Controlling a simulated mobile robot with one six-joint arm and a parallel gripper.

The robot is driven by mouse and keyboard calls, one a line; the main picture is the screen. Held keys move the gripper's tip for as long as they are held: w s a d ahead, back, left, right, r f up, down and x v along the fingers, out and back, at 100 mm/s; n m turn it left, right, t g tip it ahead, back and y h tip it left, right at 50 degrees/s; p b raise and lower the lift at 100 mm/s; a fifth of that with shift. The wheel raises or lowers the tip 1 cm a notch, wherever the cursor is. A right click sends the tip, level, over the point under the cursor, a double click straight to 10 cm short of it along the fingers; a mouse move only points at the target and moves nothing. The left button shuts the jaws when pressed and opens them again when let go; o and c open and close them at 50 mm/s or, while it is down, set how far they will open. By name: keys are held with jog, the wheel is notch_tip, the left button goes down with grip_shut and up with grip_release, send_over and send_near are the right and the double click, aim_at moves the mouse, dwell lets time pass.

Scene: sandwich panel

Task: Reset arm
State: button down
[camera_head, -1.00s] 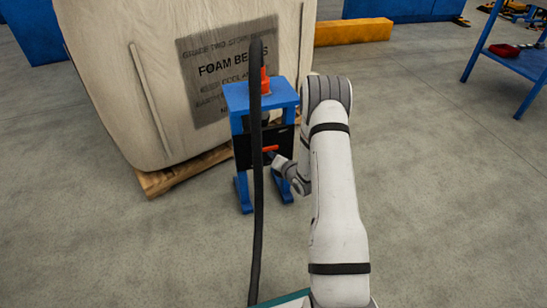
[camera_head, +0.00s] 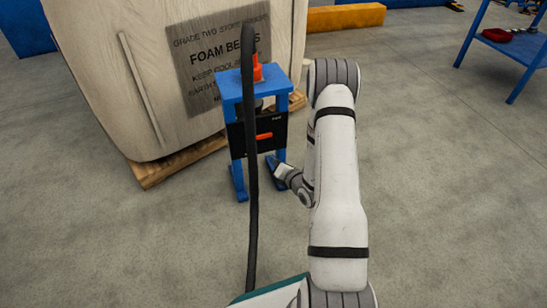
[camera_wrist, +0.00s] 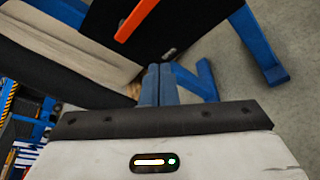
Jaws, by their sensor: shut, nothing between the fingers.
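My gripper (camera_wrist: 159,85) is shut and empty in the wrist view, its two blue-grey fingers pressed together. In the head view my gripper (camera_head: 278,164) is small and partly turned away, at the end of my white arm, close to the front right of a blue stand. The blue stand (camera_head: 262,82) holds a black panel (camera_head: 270,125) with an orange handle (camera_head: 264,136). In the wrist view the black panel (camera_wrist: 185,22) and its orange handle (camera_wrist: 137,18) lie beyond the fingertips. I see no contact between fingers and handle.
A large foam beads sack (camera_head: 150,100) stands on a wooden pallet (camera_head: 165,170) behind the stand. A blue table (camera_head: 520,45) with a red item (camera_head: 495,35) is at the upper right. The grey floor right of my arm is clear.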

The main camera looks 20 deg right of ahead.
jog(key=shift+r, duration=0.1)
dwell(0.4)
jog(key=s+a+r+m+g+h+p, duration=0.1)
jog(key=s+r+m+g+h+p, duration=0.15)
jog(key=r+m+p, duration=1.1)
jog(key=s+r+g+h+p, duration=0.1)
jog(key=r+g+h+p, duration=0.35)
jog(key=r, duration=1.85)
jog(key=s+a+r+m+g+y+p, duration=0.1)
jog(key=s+a+r+m+p, duration=0.3)
jog(key=s+r+m+p, duration=0.4)
jog(key=s+a+r+m+g+y+p, duration=0.2)
jog(key=s+r+m+p, duration=0.6)
jog(key=s+r, duration=0.9)
notch_tip(320, 180, up, 4)
jog(key=a+g+p, duration=0.2)
jog(key=p, duration=0.1)
jog(key=shift+s+r+y, duration=0.15)
jog(key=shift+y, duration=0.15)
